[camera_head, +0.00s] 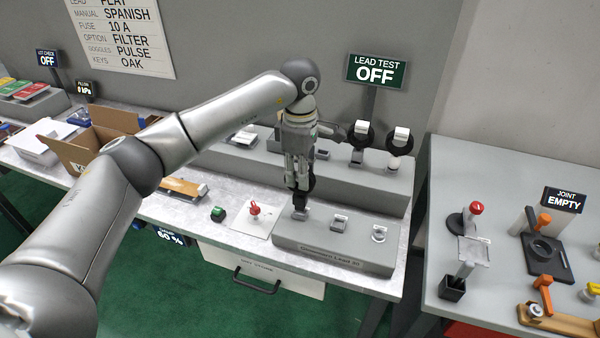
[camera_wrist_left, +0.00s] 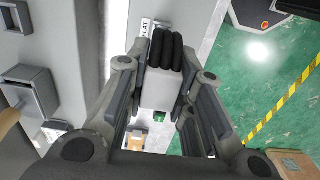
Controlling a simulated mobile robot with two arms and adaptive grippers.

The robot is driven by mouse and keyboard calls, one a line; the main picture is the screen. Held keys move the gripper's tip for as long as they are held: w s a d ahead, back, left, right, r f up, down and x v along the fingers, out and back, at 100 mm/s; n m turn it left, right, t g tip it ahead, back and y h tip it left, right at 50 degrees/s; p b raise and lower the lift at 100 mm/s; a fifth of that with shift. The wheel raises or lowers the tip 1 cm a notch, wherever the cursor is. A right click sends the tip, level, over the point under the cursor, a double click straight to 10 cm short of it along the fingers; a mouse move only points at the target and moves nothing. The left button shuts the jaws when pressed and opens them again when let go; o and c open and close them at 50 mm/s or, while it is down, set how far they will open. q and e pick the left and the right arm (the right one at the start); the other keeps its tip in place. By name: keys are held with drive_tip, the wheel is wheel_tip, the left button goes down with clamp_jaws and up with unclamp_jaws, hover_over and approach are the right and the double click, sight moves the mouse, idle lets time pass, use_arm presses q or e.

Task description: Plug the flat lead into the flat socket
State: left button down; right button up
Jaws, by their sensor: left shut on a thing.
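My left gripper (camera_head: 300,186) points down over the front grey block and is shut on the flat lead. In the left wrist view the lead's pale grey plug (camera_wrist_left: 158,92) sits between the fingers, with its thick black cable loops (camera_wrist_left: 165,50) beside it. A label reading FLAT (camera_wrist_left: 145,28) shows close to the plug. In the head view the lead is right above the leftmost socket (camera_head: 300,214) of the block. I cannot tell whether its tip touches or enters that socket. My right gripper is not in view.
Two other sockets, a middle one (camera_head: 340,222) and a round one (camera_head: 378,234), are on the block (camera_head: 332,255). Other leads (camera_head: 357,153) stand on the raised shelf behind. The LEAD TEST sign (camera_head: 376,71) reads OFF. A red knob (camera_head: 254,208) and green button (camera_head: 218,214) are left.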

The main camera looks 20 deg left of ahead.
use_arm(q)
drive_tip(key=shift+f+b, duration=0.95)
drive_tip(key=shift+f, duration=0.3)
drive_tip(key=shift+s, duration=0.1)
drive_tip(key=c, duration=1.2)
unclamp_jaws()
drive_tip(key=shift+o, duration=0.2)
drive_tip(key=o, duration=0.4)
drive_tip(key=shift+r+p, duration=0.9)
drive_tip(key=shift+r, duration=0.75)
drive_tip(key=shift+r+p, duration=0.7)
drive_tip(key=shift+r, duration=0.7)
